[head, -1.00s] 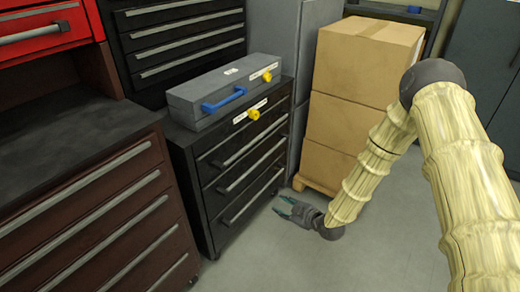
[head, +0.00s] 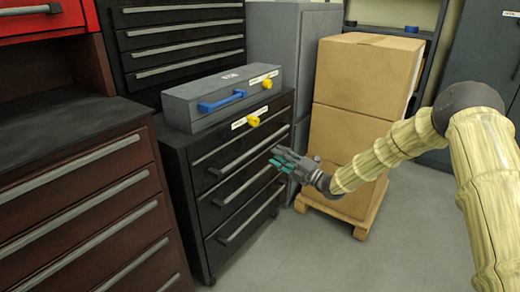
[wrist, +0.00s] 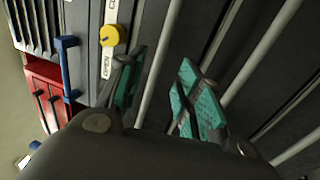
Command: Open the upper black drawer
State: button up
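The black cabinet (head: 180,190) stands left of centre in the head view, with several drawers and long grey bar handles. Its upper drawer handle (head: 228,158) runs below a yellow knob (head: 253,121) and a white label. The drawers look shut. My gripper (head: 282,160) is in front of the right part of the drawer fronts, near the upper handles. In the wrist view the gripper (wrist: 163,60) has its teal-padded fingers apart. A grey handle bar (wrist: 165,65) shows in the gap between them; I cannot tell how deep it sits. The yellow knob (wrist: 112,35) is beside the left finger.
A grey case (head: 222,95) with a blue handle lies on the cabinet. A brown drawer unit (head: 90,210) stands to the left. Stacked cardboard boxes (head: 365,75) on a pallet (head: 350,215) stand right behind my gripper. The floor (head: 330,260) in front is clear.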

aim_at(260, 146)
jog(key=b+x, duration=0.1)
jog(key=x, duration=0.8)
jog(key=shift+d+b, duration=0.1)
jog(key=shift+b, duration=0.2)
grip_shut()
